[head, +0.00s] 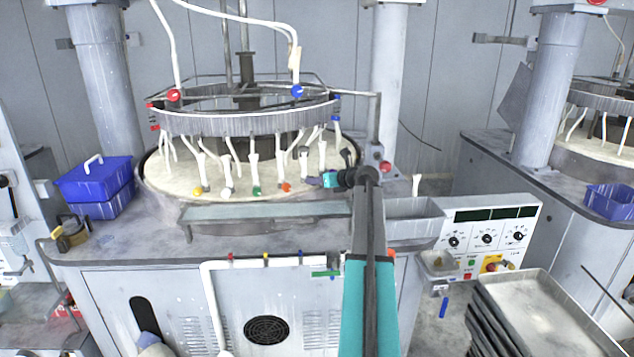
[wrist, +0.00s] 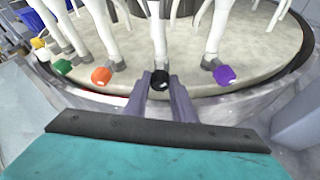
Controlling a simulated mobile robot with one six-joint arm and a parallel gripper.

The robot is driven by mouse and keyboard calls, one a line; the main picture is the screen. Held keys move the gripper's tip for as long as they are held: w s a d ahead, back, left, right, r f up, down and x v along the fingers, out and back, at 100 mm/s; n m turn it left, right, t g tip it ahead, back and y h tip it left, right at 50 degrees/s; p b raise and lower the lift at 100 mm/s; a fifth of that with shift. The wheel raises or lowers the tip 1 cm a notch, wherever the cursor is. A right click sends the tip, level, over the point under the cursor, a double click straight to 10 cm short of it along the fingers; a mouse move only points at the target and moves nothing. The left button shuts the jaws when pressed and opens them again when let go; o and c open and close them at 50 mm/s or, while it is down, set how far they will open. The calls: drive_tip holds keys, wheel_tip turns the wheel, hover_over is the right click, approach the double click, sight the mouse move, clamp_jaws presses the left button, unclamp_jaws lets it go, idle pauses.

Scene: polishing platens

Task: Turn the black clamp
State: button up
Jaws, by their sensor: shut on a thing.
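The black clamp (wrist: 159,81) sits at the foot of a white hose, above the pale round platen (wrist: 215,90), in the middle of the wrist view. My gripper (wrist: 160,86) has its two grey fingers on either side of the clamp and is shut on it. In the head view my gripper (head: 318,181) reaches the right front edge of the platen. My arm hides part of that edge, and the black clamp cannot be made out there.
An orange clamp (wrist: 101,76) is left of the black one and a purple clamp (wrist: 224,74) is right of it. Green (wrist: 62,66) and white clamps stand farther left. A metal tray (head: 265,212) lies before the platen. A control panel (head: 487,237) stands at right.

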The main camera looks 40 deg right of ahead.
drive_tip(key=shift+n, duration=0.3)
drive_tip(key=n+h, duration=0.2)
drive_tip(key=shift+a+f+n+b, duration=0.1)
drive_tip(key=shift+a+n+b, duration=0.2)
drive_tip(key=shift+b, duration=0.1)
drive_tip(key=shift+n+h+b, duration=0.4)
drive_tip(key=shift+n+h, duration=0.4)
drive_tip(key=o, duration=1.1)
drive_tip(key=shift+c, duration=0.2)
drive_tip(key=shift+a, duration=0.1)
drive_tip(key=shift+r+b+v, duration=0.15)
drive_tip(key=shift+b+v, duration=0.6)
drive_tip(key=shift+v, duration=2.65)
drive_tip(key=shift+r+b+v, duration=0.15)
drive_tip(key=shift+b+v, duration=0.55)
drive_tip(key=shift+v, duration=2.75)
drive_tip(key=shift+w, duration=0.1)
